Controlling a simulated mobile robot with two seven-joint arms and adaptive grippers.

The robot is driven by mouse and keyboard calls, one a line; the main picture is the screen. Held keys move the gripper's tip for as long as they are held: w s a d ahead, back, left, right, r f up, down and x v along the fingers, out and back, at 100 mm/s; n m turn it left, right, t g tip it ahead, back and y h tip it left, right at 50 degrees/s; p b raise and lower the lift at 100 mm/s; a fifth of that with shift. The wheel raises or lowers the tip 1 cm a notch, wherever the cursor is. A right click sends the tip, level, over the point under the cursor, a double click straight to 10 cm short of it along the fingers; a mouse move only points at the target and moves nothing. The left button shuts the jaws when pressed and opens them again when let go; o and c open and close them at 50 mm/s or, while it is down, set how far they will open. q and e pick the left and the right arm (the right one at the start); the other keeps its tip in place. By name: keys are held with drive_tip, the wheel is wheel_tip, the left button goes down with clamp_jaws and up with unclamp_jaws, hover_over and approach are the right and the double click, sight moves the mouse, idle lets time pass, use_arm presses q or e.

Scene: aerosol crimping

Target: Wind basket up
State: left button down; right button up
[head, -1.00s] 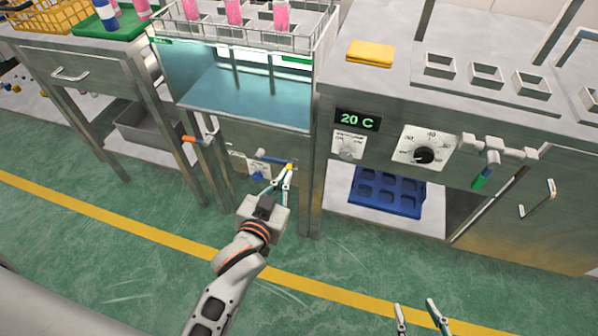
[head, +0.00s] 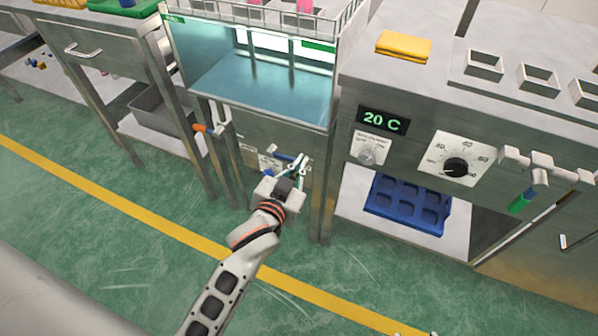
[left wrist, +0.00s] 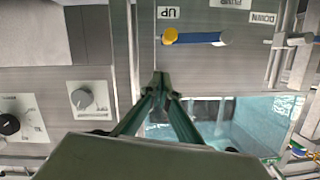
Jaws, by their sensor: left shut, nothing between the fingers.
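The wire basket (head: 272,17) with pink cans is at the top of the glass-fronted water bath (head: 265,88). The blue crank bar (head: 281,156) is on the steel panel below the bath. In the left wrist view, which is upside down, the crank bar (left wrist: 200,38) has a yellow knob (left wrist: 170,36) at the end by the UP label; DOWN is by the other end. My left gripper (head: 303,162) is shut and empty at the crank's right end. Its fingertips (left wrist: 162,80) appear apart from the knob. Only the tips of my right gripper (head: 415,333) show at the bottom edge.
An orange-handled lever (head: 205,129) is left of the crank. A blue crate (head: 408,205) is under that counter. The floor in front is clear.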

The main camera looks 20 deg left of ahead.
use_arm(q)
wheel_tip(320, 180, down, 6)
drive_tip(key=b, duration=0.2)
drive_tip(key=shift+a+m, duration=0.4)
use_arm(e)
drive_tip(key=shift+w+a+r+m+y, duration=0.3)
drive_tip(key=shift+w+a+r, duration=0.05)
drive_tip(key=shift+a+r, duration=0.3)
use_arm(q)
drive_tip(key=shift+s+f, duration=0.1)
drive_tip(key=shift+s, duration=0.05)
wheel_tip(320, 180, up, 6)
drive_tip(key=d+p, duration=0.1)
drive_tip(key=p, duration=0.3)
drive_tip(key=f+p+v, duration=0.1)
drive_tip(key=v, duration=0.8)
drive_tip(key=shift+s+d+p, duration=0.25)
drive_tip(key=shift+s+p, duration=0.1)
use_arm(e)
drive_tip(key=s+d+f+n+h, duration=0.1)
drive_tip(key=s+d+f, duration=0.1)
drive_tip(key=d, duration=0.4)
drive_tip(key=shift+s+f+g, duration=0.25)
drive_tip(key=shift+s+g, duration=0.05)
drive_tip(key=shift+s, duration=0.2)
